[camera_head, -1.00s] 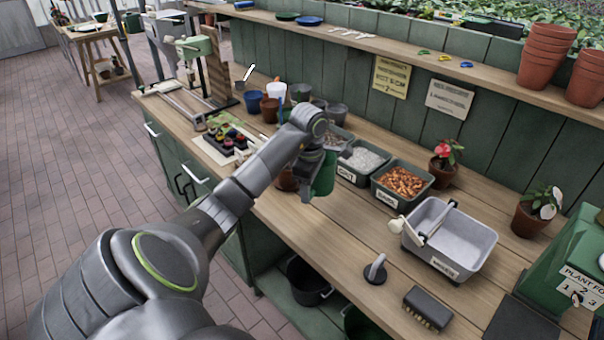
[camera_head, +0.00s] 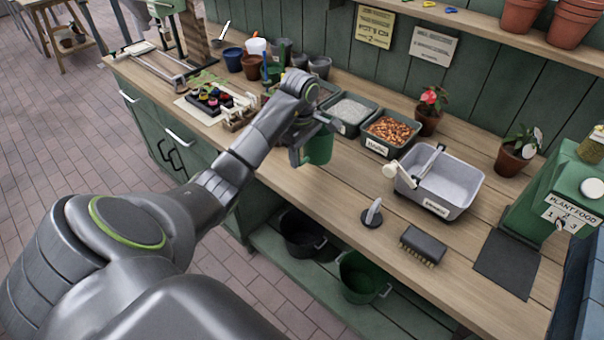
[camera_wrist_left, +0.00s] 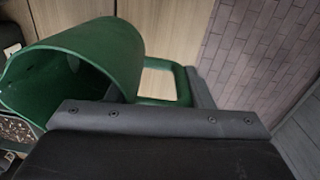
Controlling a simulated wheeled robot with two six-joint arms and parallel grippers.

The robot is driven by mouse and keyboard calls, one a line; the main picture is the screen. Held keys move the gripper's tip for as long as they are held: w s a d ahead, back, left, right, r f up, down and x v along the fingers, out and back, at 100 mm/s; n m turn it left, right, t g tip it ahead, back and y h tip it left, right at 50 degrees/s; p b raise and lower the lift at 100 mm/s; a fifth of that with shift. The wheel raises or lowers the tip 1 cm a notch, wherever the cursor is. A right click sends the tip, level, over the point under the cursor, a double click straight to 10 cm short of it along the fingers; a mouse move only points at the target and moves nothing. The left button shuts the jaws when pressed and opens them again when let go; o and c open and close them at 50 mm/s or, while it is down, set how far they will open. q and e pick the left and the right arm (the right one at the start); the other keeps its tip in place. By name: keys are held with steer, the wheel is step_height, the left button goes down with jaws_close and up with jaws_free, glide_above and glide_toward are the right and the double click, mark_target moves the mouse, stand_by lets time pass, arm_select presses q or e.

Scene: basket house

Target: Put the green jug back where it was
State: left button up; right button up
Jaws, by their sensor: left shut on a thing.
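The green jug (camera_head: 319,149) hangs from my left gripper (camera_head: 298,152) over the front part of the bench, in front of the grey gravel tray. In the left wrist view the jug (camera_wrist_left: 110,45) is tilted in the picture, with its open mouth to the left. Its loop handle (camera_wrist_left: 165,98) lies between the fingers, and the gripper is shut on it. Whether the jug's base touches the bench is not clear. My forearm hides part of the bench. My right gripper is not in view.
Gravel (camera_head: 349,110) and orange-bark trays (camera_head: 390,132) stand behind. A grey tub (camera_head: 447,185), a round black-based tool (camera_head: 372,214), a brush (camera_head: 423,244) and a green plant food dispenser (camera_head: 560,190) are to the right. Several pots stand at the left. The bench front (camera_head: 330,200) is clear.

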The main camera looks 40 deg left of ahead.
arm_select(q)
steer(key=shift+f+b, duration=0.8)
steer(key=shift+f, duration=0.35)
step_height(320, 180, down, 2)
steer(key=shift+f+b, duration=0.1)
steer(key=shift+b, duration=0.4)
steer(key=shift+f, duration=0.25)
steer(key=shift+f, duration=0.1)
steer(key=o, duration=1.3)
